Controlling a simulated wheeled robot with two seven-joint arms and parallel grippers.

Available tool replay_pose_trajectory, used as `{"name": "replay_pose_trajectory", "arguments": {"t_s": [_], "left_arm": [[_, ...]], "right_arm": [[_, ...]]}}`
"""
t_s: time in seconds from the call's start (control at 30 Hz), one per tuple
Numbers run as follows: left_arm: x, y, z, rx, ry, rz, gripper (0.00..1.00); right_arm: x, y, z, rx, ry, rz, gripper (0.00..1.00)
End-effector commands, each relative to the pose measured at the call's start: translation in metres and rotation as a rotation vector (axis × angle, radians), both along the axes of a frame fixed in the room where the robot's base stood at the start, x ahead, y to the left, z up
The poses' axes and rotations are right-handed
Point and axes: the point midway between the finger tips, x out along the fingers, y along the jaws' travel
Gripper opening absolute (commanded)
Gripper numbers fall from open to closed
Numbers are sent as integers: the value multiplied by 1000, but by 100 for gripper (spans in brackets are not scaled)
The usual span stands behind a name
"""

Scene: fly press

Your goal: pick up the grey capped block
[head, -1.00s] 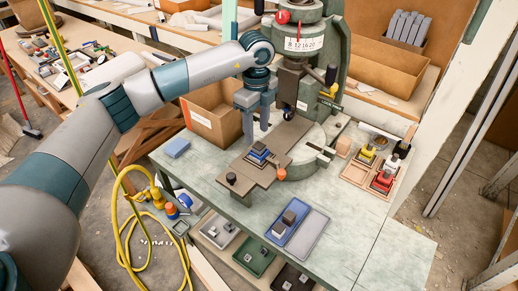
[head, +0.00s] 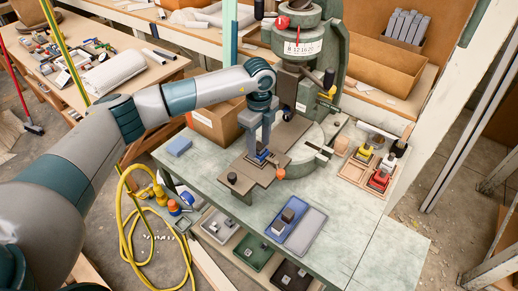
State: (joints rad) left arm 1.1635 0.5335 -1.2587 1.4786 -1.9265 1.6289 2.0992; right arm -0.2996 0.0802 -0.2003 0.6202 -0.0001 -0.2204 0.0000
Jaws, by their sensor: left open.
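A small stacked block (head: 261,159) sits on the press's brown bed plate; its lower part looks blue, and its top is now mostly hidden by my gripper. My left gripper (head: 258,150) points down right over this block, its fingers apart, one to each side of the block's top as far as I can see. Whether the fingers touch it I cannot tell. Grey blocks (head: 288,214) also sit in the blue tray (head: 276,232) at the table's front. My right gripper does not show.
The green fly press (head: 330,60) stands close behind my left gripper. An orange knob (head: 280,173) and a dark knob (head: 232,178) are on the plate's near side. A wooden tray (head: 352,172) of red and yellow pieces is at right. The table's right front is clear.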

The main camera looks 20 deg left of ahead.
Motion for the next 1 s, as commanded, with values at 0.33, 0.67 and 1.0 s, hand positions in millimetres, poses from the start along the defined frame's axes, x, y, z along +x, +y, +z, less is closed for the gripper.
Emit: {"name": "replay_pose_trajectory", "arguments": {"t_s": [0.33, 0.67, 1.0], "left_arm": [[0, 0, 0, 0, 0, 0, 7], [0, 0, 1, 0, -1, 0, 1], [1, 0, 23, 0, -4, 0, 1]], "right_arm": [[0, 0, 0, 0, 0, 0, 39], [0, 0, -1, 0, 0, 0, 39], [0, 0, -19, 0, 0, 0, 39]]}}
